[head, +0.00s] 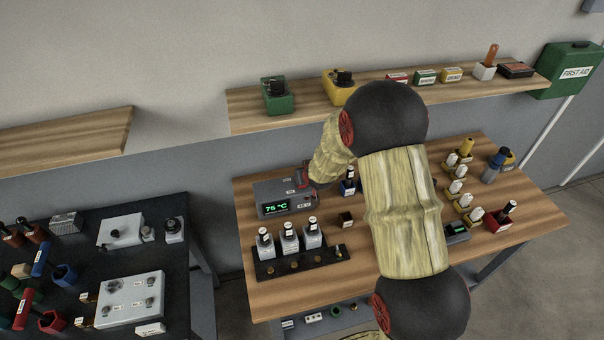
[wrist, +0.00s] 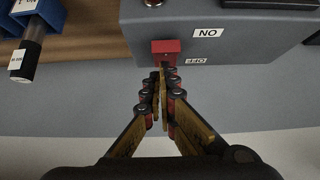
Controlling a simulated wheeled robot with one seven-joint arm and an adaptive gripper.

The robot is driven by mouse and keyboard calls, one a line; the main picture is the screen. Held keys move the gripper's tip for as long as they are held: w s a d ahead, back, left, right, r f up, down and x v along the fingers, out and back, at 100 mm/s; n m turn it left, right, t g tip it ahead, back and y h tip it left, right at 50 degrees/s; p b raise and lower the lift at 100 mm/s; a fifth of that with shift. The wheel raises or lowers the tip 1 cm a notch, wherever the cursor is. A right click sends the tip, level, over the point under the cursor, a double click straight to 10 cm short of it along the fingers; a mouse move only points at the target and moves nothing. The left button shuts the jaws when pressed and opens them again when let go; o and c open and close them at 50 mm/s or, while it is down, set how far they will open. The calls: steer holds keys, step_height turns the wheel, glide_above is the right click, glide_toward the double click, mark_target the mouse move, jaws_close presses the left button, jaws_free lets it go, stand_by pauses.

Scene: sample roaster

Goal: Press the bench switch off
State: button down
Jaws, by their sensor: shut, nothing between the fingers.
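The bench switch is a red block (wrist: 166,47) on the edge of a grey box (wrist: 240,42) in the wrist view. A label reading ON, upside down, is to its right, and an OFF label (wrist: 196,61) lies closer to the box edge. My gripper (wrist: 165,72) is shut and empty, its fingertips right at the red block's lower edge; I cannot tell whether they touch. In the head view the grey box (head: 267,191) shows a green 75 °C display, and my gripper (head: 306,181) is at its right end. The switch is hidden or too small to tell there.
A black rack (head: 300,264) with several labelled bottles stands in front of the box on the wooden table (head: 262,300). A blue holder with a dark vial (wrist: 32,48) is beside the box. A wooden shelf (head: 300,114) runs behind, above the table.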

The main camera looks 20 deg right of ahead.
steer(key=r, duration=0.1)
steer(key=r+p, duration=0.1)
steer(key=r, duration=0.1)
steer(key=shift+w, duration=0.3)
steer(key=shift+s+r, duration=2.55)
steer(key=shift+r, duration=2.05)
steer(key=s+f+g, duration=0.4)
steer(key=s+f, duration=0.1)
steer(key=s, duration=0.6)
steer(key=s+r+b, duration=0.3)
steer(key=s+b, duration=0.1)
steer(key=s, duration=0.5)
steer(key=s+r+b, duration=0.3)
steer(key=s+r, duration=0.1)
steer(key=s, duration=0.5)
steer(key=s+r+b, duration=0.3)
steer(key=s+b, duration=0.1)
steer(key=s, duration=0.6)
steer(key=shift+a+r+t+b, duration=0.25)
steer(key=shift+a+t+b, duration=0.05)
steer(key=shift+a, duration=0.1)
